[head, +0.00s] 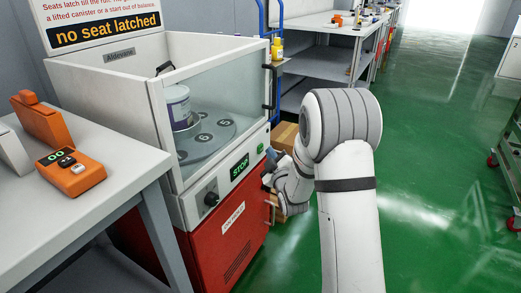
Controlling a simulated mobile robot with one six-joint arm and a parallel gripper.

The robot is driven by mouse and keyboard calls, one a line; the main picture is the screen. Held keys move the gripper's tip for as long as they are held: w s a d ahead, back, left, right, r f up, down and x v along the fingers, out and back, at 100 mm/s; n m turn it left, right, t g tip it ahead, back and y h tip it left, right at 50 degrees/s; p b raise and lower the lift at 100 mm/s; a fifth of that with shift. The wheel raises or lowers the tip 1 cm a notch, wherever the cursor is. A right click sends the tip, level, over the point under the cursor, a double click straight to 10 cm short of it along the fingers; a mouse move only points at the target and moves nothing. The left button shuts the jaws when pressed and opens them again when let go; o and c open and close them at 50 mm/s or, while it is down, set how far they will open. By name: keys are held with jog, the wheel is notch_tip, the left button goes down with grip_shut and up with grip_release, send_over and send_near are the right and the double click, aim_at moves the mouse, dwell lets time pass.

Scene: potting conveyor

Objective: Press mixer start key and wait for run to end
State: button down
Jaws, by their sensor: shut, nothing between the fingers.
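The mixer (185,212) is a white cabinet with a red lower front and a clear window. A pale canister (178,107) with a blue label stands upright inside on a grey turntable (220,135) with numbered seats. The front panel has a dark display (239,168) reading "STOP" in green, a black knob (210,199) and a small green key (260,149). My gripper (268,166) is shut and empty close to the panel's right end, just below and right of the green key. My arm partly hides it, and I cannot tell whether it touches the panel.
A sign (105,30) above the mixer reads "no seat latched". A white table (115,190) at left holds an orange device (70,172) with a green readout. Cardboard boxes (285,135) and a blue-framed cart stand behind my gripper.

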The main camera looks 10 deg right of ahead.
jog(key=shift+w+a+f+b, duration=0.1)
jog(key=shift+a+b, duration=0.05)
jog(key=shift+b, duration=0.15)
jog(key=shift+w+a, duration=0.1)
jog(key=shift+a, duration=0.1)
